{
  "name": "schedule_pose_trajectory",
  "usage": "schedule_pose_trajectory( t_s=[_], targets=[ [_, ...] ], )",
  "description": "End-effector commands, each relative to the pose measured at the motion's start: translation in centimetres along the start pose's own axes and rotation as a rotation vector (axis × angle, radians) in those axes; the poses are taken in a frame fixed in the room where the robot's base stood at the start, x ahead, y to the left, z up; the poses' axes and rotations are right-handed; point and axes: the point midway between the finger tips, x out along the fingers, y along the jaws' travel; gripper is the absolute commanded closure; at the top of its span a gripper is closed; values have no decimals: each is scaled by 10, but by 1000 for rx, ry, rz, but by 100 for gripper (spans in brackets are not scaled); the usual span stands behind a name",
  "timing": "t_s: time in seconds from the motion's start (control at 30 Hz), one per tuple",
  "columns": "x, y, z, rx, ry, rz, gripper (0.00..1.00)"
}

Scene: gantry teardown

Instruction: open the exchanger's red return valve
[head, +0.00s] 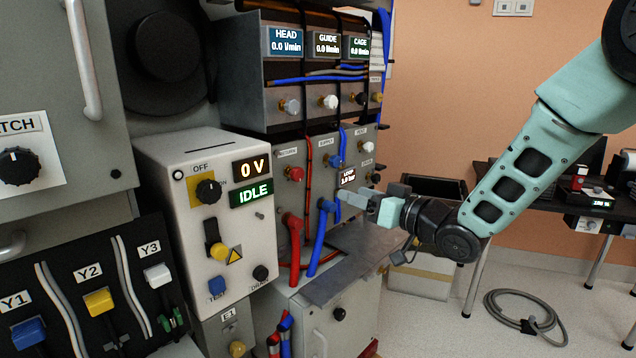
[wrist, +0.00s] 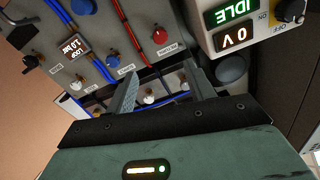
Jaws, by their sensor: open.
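The exchanger's red return valve (head: 295,174) is a small red knob on the grey panel, under a label. In the wrist view, which looks tilted over, the red knob (wrist: 160,35) shows beyond and above the fingertips. My gripper (head: 352,198) is in front of the panel's lower right, to the right of the red knob and apart from it. The fingers (wrist: 163,88) are spread with nothing between them. A blue supply knob (head: 336,161) sits right of the red one and also shows in the wrist view (wrist: 113,61).
A red hose (head: 293,245) and a blue hose (head: 321,240) hang below the valves. A control box (head: 208,215) reading 0 V and IDLE juts out at the left. A metal shelf (head: 345,275) lies below. A table (head: 545,195) stands at the right.

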Motion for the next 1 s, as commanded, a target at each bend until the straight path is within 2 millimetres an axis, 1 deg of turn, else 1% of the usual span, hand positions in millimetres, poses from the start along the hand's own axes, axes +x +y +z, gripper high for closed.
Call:
schedule_pose_trajectory(
  t_s=[0.17,0.7,0.8,0.9,1.0],
  targets=[
    [21,-1,-1,0,1,-4,46],
    [132,-2,-1,-1,0,-2,46],
    [148,-1,-1,-1,0,0,46],
    [160,-1,-1,0,0,-1,46],
    [167,-1,0,0,0,0,46]
  ],
)
